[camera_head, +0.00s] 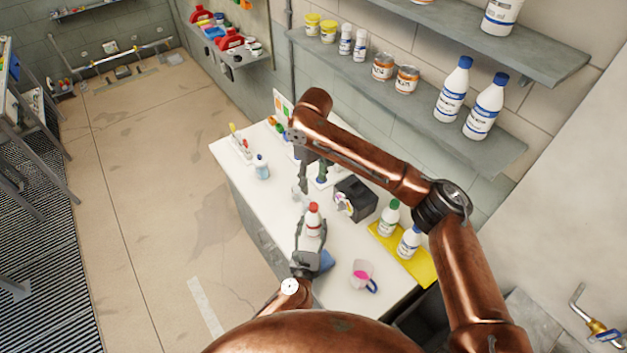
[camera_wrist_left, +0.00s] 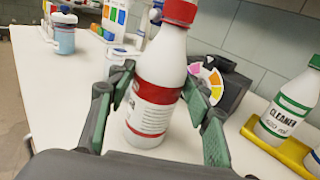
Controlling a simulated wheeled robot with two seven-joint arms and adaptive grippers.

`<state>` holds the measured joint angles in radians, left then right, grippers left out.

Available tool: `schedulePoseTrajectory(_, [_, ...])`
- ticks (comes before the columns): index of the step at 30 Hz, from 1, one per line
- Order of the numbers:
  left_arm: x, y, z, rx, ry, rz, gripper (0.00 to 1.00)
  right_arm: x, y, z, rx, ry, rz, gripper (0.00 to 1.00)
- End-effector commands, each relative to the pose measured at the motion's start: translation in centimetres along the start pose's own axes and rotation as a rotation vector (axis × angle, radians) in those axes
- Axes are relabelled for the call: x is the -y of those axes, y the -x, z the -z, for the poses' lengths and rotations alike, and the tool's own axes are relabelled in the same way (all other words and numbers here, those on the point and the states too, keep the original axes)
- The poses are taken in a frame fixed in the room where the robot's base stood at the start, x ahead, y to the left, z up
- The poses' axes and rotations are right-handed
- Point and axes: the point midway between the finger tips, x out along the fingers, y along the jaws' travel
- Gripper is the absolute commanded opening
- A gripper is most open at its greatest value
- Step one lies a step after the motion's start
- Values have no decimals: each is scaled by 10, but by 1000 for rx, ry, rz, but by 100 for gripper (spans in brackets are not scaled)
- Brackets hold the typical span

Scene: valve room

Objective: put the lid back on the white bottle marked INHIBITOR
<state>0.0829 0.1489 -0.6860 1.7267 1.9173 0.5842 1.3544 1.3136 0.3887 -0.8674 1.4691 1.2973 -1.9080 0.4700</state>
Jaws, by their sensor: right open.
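A white bottle with a red cap and red label bands (camera_head: 313,222) stands on the white bench. In the left wrist view the same bottle (camera_wrist_left: 153,105) fills the middle; its label is turned partly away and I cannot read its name. The red cap (camera_wrist_left: 180,12) sits on its neck and is cut by the picture's top edge. My left gripper (camera_head: 312,232) has its fingers on both sides of the bottle's body, seemingly touching it. My right gripper (camera_head: 312,182) is open above the bench behind the bottle, partly hidden by its arm. No separate lid shows clearly.
A black box with a coloured dial (camera_head: 355,200) stands right of the bottle. A yellow tray (camera_head: 418,268) holds a green-capped CLEANER bottle (camera_wrist_left: 284,112) and a blue-capped bottle (camera_head: 409,242). A beaker with pink liquid (camera_head: 361,273) is near the front. A bluish bottle (camera_head: 262,167) stands far left.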

Motion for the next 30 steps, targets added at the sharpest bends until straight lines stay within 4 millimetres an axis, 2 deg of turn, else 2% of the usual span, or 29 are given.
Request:
schedulePoseTrajectory(6, [0, 0, 0, 0, 0, 0, 63, 0, 0, 0, 0, 0, 0, 43])
schedulePoseTrajectory(17, [0, 5, 0, 0, 0, 0, 64, 0, 0, 0, 0, 0, 0, 43])
schedulePoseTrajectory(20, [0, 17, 1, -2, 1, 0, 64, 0, 0, 0, 0, 0, 0, 43])
schedulePoseTrajectory(30, [0, 86, 1, -2, 1, 0, 64, 0, 0, 0, 0, 0, 0, 43])
